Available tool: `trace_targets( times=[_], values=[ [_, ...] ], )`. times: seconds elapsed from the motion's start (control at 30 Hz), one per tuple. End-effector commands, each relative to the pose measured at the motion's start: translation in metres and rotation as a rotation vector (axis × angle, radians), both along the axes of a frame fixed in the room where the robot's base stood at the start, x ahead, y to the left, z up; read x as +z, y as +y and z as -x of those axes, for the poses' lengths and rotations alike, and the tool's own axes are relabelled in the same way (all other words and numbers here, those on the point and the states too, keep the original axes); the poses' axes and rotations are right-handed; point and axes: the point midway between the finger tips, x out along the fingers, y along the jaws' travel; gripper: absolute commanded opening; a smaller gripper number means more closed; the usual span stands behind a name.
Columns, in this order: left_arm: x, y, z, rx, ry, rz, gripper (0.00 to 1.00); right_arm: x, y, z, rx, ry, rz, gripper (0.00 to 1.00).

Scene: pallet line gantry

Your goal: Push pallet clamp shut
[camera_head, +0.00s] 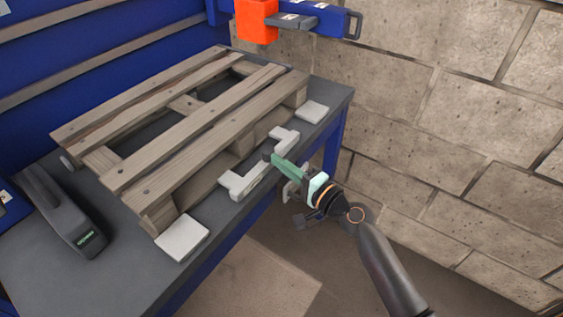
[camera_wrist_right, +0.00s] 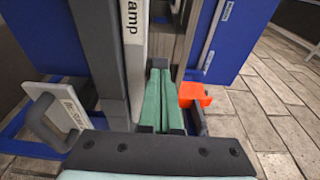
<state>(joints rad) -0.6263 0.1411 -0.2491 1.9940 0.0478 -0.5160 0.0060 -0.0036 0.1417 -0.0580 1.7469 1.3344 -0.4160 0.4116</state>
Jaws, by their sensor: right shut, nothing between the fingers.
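The wooden pallet (camera_head: 180,128) lies flat on a dark workbench. The pallet clamp (camera_head: 262,172), a pale bar with two short end arms pointing at the pallet, sits along the bench's right edge. A strip of dark bench seems to show between it and the pallet. My right gripper (camera_head: 276,161) has pale green fingers, shut and empty, with the tips at the outer side of the clamp's middle. I cannot tell whether they touch. In the right wrist view the shut fingers (camera_wrist_right: 160,70) point along a pale strip (camera_wrist_right: 133,45) lettered "amp". My left gripper is out of view.
White square pads (camera_head: 182,237) lie at the pallet's near corners. A dark grey device (camera_head: 62,212) lies at the bench's left. A block wall (camera_head: 450,110) stands at right, with open floor below.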

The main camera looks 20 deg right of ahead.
Motion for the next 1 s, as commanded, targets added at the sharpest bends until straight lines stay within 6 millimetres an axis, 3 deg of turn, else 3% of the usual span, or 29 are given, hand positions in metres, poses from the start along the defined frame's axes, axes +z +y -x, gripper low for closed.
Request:
trace_targets(
  times=[0.2, 0.5, 1.0],
  values=[
    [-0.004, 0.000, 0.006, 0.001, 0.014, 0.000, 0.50, 0.000, 0.002, -0.003, 0.000, -0.001, 0.000, 0.00],
    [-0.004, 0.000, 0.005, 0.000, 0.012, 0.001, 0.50, 0.000, 0.026, -0.034, 0.000, 0.000, -0.001, 0.00],
    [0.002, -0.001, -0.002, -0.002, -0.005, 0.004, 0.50, 0.003, 0.030, -0.037, 0.001, -0.005, -0.001, 0.00]
  ],
)
